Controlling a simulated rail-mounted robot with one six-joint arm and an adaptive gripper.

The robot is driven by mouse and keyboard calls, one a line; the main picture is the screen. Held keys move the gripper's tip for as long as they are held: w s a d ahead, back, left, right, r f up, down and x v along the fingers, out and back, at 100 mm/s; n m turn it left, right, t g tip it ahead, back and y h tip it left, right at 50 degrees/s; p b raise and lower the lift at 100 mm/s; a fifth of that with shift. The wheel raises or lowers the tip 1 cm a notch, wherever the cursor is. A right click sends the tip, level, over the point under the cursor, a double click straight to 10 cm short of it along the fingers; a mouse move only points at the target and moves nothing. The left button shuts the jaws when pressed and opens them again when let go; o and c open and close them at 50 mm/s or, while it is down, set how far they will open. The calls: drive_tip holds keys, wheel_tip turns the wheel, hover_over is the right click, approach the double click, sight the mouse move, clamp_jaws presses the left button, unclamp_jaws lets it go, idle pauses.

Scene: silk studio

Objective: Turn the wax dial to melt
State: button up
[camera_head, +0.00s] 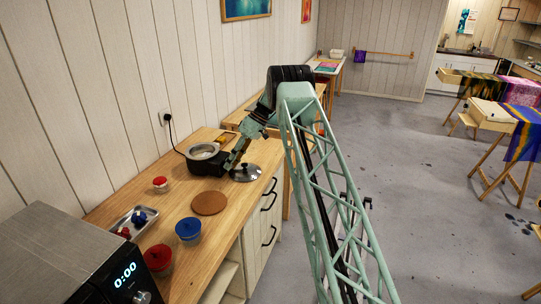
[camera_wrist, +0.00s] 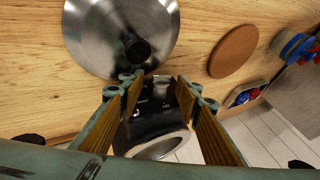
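The wax pot (camera_head: 204,165) is a black unit with a silver-rimmed bowl, standing on the wooden counter. The dial's setting is too small to read. My gripper (camera_wrist: 159,88) is open, one finger on each side of that area. I cannot tell whether it touches the dial. In the head view my gripper (camera_head: 236,157) is beside the pot's right end.
A metal lid (camera_head: 246,173) lies on the counter close to the pot and my gripper. A cork mat (camera_head: 209,203), blue tub (camera_head: 188,232), red tub (camera_head: 158,260), tray (camera_head: 133,219) and microwave (camera_head: 60,262) are nearer. A cord runs from the pot to the wall.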

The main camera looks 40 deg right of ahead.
drive_tip(key=shift+s+a+r+n+t+h+b, duration=0.1)
drive_tip(key=shift+a+n+t+h+b, duration=0.15)
drive_tip(key=shift+t+h, duration=0.35)
drive_tip(key=shift+s+a+r+n+t+h+b, duration=0.15)
drive_tip(key=shift+t+h+b, duration=0.15)
drive_tip(key=shift+h, duration=0.6)
drive_tip(key=shift+s+a+f+n+t+h+b, duration=0.1)
drive_tip(key=shift+n+t+h+b, duration=0.15)
drive_tip(key=shift+t+h, duration=0.5)
drive_tip(key=shift+s+a+f+n+t+h+b, duration=0.1)
drive_tip(key=shift+n+t+h+b, duration=0.25)
drive_tip(key=shift+h, duration=0.7)
